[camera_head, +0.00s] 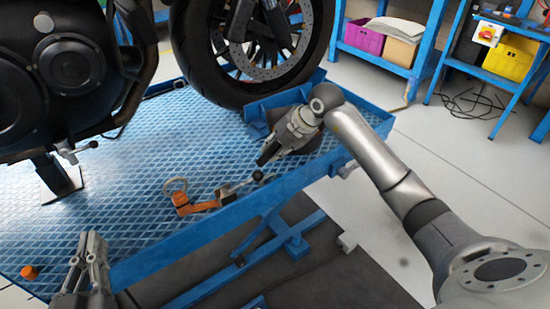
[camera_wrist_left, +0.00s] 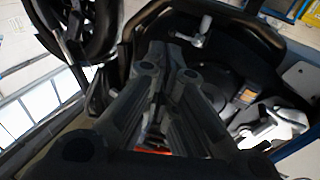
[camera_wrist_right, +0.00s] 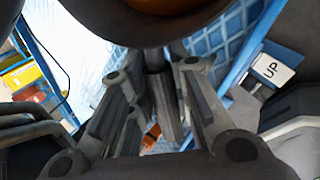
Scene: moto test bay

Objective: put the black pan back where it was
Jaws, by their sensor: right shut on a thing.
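My right gripper (camera_head: 272,146) is above the right part of the blue platform (camera_head: 110,215), near the wheel. In the right wrist view its fingers (camera_wrist_right: 157,85) are shut on a dark grip that stands between them. A large dark rounded body (camera_wrist_right: 90,14) with a brown-orange patch fills the top of that view; it appears to be the black pan, cut off by the frame edge.
A motorcycle wheel (camera_head: 190,50) and engine (camera_head: 60,65) stand over the platform. An orange clamp-like tool (camera_head: 190,205) and an orange cap (camera_head: 29,272) lie on it. Blue shelves (camera_head: 388,60) with bins stand behind. Bare platform shows at the left middle.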

